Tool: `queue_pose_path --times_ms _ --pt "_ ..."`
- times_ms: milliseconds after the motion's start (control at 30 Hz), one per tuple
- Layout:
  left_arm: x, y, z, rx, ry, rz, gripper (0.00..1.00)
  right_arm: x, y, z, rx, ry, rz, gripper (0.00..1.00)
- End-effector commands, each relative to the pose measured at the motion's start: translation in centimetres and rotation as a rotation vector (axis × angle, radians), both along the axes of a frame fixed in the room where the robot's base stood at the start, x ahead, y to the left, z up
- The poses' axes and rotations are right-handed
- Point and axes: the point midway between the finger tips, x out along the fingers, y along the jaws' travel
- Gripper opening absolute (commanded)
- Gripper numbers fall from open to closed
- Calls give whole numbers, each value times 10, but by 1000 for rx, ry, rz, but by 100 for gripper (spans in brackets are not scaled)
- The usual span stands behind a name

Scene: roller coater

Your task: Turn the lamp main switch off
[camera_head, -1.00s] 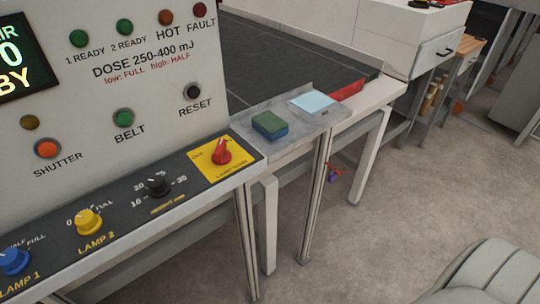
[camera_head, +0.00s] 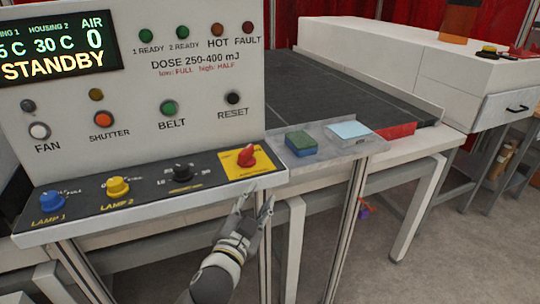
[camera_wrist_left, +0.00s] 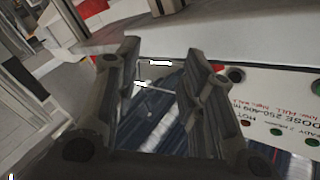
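The lamp main switch is a red knob (camera_head: 246,155) on a yellow plate (camera_head: 234,167) at the right end of the sloped black control strip (camera_head: 145,190). Its grip is tilted slightly right of upright; the small lettering is unreadable. My left gripper (camera_head: 254,202) is open and empty, just below and in front of the switch, apart from it. In the left wrist view its two fingers (camera_wrist_left: 160,70) stand apart with nothing between them, and the control panel (camera_wrist_left: 280,100) shows at the right. The switch cannot be made out there. My right gripper is not in view.
Left of the switch are a black knob (camera_head: 181,172), the yellow LAMP 2 knob (camera_head: 118,187) and the blue LAMP 1 knob (camera_head: 51,201). The display (camera_head: 57,48) reads STANDBY. A green-topped block (camera_head: 300,143) and a light blue block (camera_head: 349,130) lie on the right ledge.

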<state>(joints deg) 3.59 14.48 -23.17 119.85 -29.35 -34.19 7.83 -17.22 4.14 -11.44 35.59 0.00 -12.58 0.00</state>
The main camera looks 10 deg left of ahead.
Motion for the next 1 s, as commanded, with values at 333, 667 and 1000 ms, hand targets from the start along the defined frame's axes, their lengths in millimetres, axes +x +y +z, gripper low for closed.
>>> queue_pose_path --times_ms 333,667,1000 --pt "19 -61 100 179 -386 -202 38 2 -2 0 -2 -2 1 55" --pt "-10 -173 180 652 -904 -645 38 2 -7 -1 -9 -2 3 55" --pt "-4 -189 135 1396 -1011 -1162 38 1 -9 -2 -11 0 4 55"
